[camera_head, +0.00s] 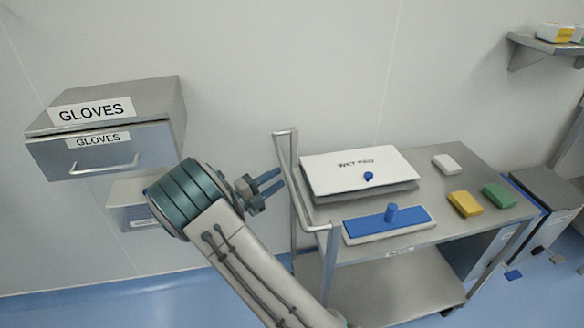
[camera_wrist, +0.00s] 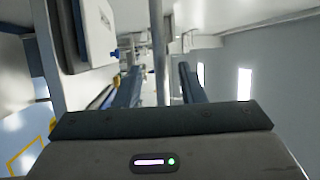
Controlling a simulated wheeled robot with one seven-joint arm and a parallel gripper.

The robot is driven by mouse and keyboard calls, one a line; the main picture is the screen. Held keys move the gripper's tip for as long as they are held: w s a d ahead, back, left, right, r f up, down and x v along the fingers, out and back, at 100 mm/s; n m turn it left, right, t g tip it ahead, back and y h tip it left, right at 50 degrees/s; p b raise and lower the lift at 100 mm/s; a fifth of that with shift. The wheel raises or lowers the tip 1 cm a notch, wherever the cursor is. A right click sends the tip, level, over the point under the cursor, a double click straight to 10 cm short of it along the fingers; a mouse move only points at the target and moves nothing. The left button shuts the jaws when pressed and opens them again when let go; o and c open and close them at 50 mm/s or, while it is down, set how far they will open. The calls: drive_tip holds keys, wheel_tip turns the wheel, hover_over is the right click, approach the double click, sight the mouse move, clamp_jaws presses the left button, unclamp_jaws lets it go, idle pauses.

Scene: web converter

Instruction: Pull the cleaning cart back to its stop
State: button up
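The cleaning cart (camera_head: 440,235) is a grey metal trolley with a top deck, a lower shelf and a raised tubular handle (camera_head: 309,190) at its left end. My gripper (camera_head: 278,180) is just left of the handle, with its two blue fingers pointing at it. In the wrist view the fingers are apart, and a vertical handle bar (camera_wrist: 157,45) shows in the gap between them. No contact with the bar is visible, and I cannot tell how deep it sits between the fingers. The cart's stop cannot be made out.
On the cart are a white lidded box (camera_head: 340,165), a blue mop pad (camera_head: 375,224) and white, yellow (camera_head: 464,203) and green blocks. A gloves drawer unit (camera_head: 110,125) hangs on the wall at left. A grey bin (camera_head: 550,188) stands right of the cart.

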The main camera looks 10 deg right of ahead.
drive_tip(key=x, duration=0.6)
drive_tip(key=shift+d+p, duration=0.2)
drive_tip(key=shift+p, duration=0.1)
drive_tip(key=shift+c, duration=0.4)
drive_tip(key=shift+a, duration=0.1)
clamp_jaws()
